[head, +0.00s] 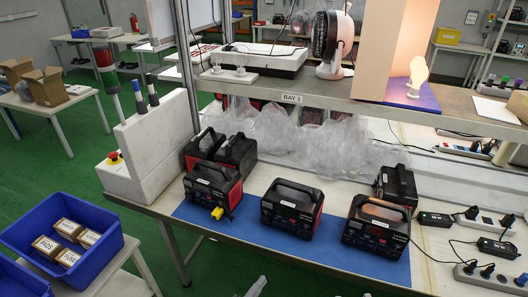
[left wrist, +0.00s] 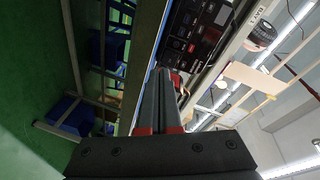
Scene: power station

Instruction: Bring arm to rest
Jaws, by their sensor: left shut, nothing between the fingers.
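My left gripper (left wrist: 161,78) is in the left wrist view, its two dark fingers with red parts close together, shut and empty. In the head view only a small pale part of my left arm or gripper (head: 257,287) shows at the bottom edge, in front of the workbench. Most of the arm is out of that picture. My right gripper is in neither view.
A workbench with a blue mat (head: 240,233) bears several black-and-red power units (head: 291,208). A blue bin (head: 101,222) with small boxes stands at lower left. A shelf marked BAY 1 (head: 291,97) overhangs the bench. Green floor (head: 60,178) lies open at left.

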